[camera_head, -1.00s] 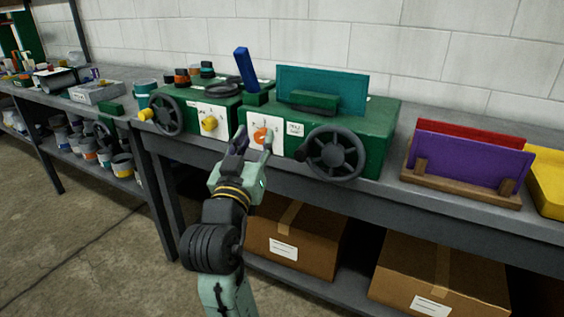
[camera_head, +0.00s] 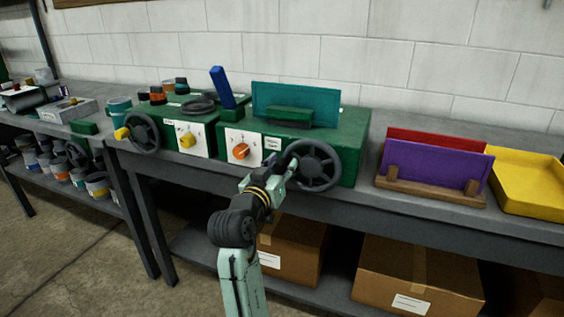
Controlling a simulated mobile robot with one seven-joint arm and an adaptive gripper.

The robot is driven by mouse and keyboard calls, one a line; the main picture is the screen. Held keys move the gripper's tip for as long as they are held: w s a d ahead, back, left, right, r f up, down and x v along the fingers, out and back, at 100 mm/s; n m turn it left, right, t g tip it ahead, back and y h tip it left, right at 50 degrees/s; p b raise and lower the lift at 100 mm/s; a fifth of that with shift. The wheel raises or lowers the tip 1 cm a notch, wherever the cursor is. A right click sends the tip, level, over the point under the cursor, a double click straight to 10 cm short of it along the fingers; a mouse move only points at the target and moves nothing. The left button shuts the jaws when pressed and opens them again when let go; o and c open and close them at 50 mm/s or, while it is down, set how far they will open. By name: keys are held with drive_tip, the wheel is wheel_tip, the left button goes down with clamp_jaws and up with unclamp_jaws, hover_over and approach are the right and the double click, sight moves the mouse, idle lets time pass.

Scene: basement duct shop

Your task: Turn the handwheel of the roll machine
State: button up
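The roll machine is a green box (camera_head: 345,145) on the bench, with a teal plate (camera_head: 295,98) standing on top and a blue lever (camera_head: 222,85) at its left. Its dark spoked handwheel (camera_head: 316,166) is on the front face at the right. An orange knob (camera_head: 240,151) sits on a white panel left of the wheel. My gripper (camera_head: 286,168) is at the left edge of the handwheel, overlapping its rim in the picture. The fingers are small and partly merged with the wheel, so I cannot tell whether they touch or close on it.
A second green machine with a yellow knob (camera_head: 187,141) and its own handwheel (camera_head: 143,132) stands to the left. A wooden rack holds purple (camera_head: 435,165) and red panels at the right, beside a yellow tray (camera_head: 525,185). Cardboard boxes (camera_head: 420,275) lie on the lower shelf.

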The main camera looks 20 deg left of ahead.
drive_tip(key=shift+w, duration=0.2)
clamp_jaws()
idle(0.4)
